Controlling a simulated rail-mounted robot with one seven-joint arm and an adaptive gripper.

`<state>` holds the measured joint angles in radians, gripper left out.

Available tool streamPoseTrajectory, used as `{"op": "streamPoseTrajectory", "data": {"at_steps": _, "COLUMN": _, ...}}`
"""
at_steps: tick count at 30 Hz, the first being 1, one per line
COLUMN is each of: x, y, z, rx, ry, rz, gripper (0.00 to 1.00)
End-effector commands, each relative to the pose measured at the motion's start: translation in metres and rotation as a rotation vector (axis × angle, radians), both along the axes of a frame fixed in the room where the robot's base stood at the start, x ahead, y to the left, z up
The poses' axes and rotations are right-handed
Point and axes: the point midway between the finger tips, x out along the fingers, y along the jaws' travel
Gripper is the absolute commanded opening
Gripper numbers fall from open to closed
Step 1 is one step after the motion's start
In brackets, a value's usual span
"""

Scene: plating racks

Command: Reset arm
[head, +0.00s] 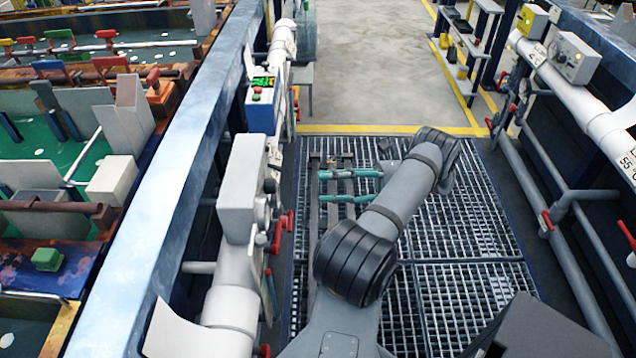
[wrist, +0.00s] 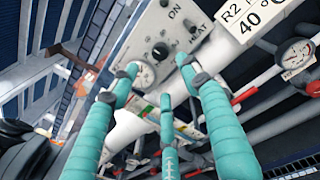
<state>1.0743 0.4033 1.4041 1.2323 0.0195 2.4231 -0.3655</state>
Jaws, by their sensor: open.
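My gripper (head: 322,187) shows in the head view over the floor grating, left of my bent arm. Its teal fingers point left and stand apart, with nothing between them; its base is partly hidden behind my arm. In the wrist view my gripper (wrist: 158,78) has several long teal fingers spread apart and empty.
A metal grating (head: 465,235) lies below my arm. A pipe with red-handled valves (head: 275,235) and a blue-white box (head: 263,110) line the left side. A blue tank wall (head: 165,210) stands beyond. Pipes (head: 590,265) run along the right. Concrete floor (head: 370,60) is open ahead.

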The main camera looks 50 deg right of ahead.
Motion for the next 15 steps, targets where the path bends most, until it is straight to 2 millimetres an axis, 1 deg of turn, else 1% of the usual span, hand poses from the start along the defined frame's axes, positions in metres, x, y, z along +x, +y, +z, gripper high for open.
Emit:
{"op": "streamPoseTrajectory", "data": {"at_steps": 10, "x": 0.001, "y": 0.001, "z": 0.0, "rx": 0.0, "ry": 0.0, "rz": 0.002, "gripper": 0.47}}
{"op": "streamPoseTrajectory", "data": {"at_steps": 15, "x": 0.011, "y": 0.011, "z": 0.001, "rx": 0.0, "ry": 0.0, "rz": 0.004, "gripper": 0.47}}
